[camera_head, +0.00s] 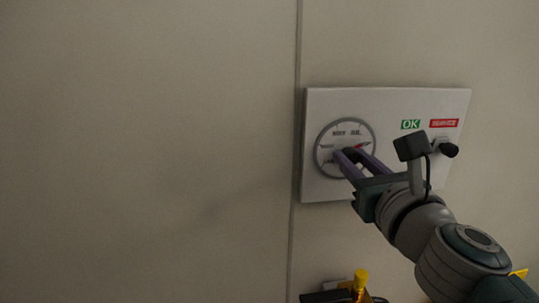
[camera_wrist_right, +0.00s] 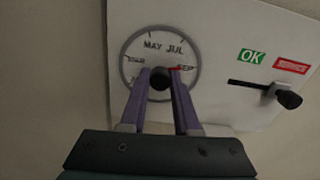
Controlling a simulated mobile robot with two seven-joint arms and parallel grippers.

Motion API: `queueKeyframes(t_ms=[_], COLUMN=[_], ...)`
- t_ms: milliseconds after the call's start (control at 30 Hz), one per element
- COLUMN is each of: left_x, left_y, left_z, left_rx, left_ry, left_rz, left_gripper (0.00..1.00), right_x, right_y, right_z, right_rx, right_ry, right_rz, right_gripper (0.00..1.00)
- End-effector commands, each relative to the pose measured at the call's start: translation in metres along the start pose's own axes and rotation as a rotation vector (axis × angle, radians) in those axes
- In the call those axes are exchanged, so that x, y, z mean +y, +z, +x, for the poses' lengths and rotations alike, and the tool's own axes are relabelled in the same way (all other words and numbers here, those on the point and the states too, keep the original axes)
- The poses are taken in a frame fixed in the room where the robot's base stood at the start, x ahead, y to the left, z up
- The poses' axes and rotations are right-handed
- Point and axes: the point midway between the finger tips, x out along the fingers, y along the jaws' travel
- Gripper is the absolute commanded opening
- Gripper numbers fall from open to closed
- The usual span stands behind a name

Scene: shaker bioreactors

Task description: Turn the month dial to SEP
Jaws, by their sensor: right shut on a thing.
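The month dial (camera_head: 345,131) is a round grey ring with month labels on a white wall panel. It also shows in the right wrist view (camera_wrist_right: 163,35), where MAY, JUL and SEP can be read. A dark knob (camera_wrist_right: 160,79) sits at its centre, with a red pointer (camera_wrist_right: 177,69) that points right at the SEP label (camera_wrist_right: 185,68). My right gripper (camera_head: 348,154) is shut on the knob, one purple finger on each side of it in the right wrist view (camera_wrist_right: 160,84). The fingers hide the lower part of the dial. My left gripper is not in view.
The panel (camera_head: 390,103) also bears a green OK label (camera_head: 410,124), a red label (camera_head: 444,123) and a black lever (camera_wrist_right: 288,99) to the right of the dial. A yellow object (camera_head: 360,280) stands below. The wall left of the panel is clear.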

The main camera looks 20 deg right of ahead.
Motion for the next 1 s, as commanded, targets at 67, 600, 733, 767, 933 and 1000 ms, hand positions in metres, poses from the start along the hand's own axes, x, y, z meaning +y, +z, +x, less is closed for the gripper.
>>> queueKeyframes(t_ms=[67, 600, 733, 767, 933, 1000], left_x=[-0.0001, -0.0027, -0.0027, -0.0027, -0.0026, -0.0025], left_y=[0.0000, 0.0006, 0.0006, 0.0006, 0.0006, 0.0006], left_z=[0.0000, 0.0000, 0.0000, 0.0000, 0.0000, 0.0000], left_rx=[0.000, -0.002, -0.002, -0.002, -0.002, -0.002], left_ry=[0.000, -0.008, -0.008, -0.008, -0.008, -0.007], left_rz=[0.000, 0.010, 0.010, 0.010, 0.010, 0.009], left_gripper=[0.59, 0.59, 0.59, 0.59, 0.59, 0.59], right_x=[0.0000, 0.0002, 0.0002, 0.0002, 0.0003, 0.0003], right_y=[-0.0001, -0.0003, -0.0004, -0.0004, -0.0003, -0.0003], right_z=[0.0000, 0.0000, -0.0001, -0.0001, 0.0000, 0.0000], right_rx=[0.000, 0.001, 0.001, 0.001, 0.001, 0.001], right_ry=[0.000, 0.000, 0.000, 0.000, 0.000, 0.000], right_rz=[0.027, 0.080, 0.079, 0.079, 0.079, 0.078], right_gripper=[0.00, 0.00, 0.31, 0.35, 0.54, 0.60])
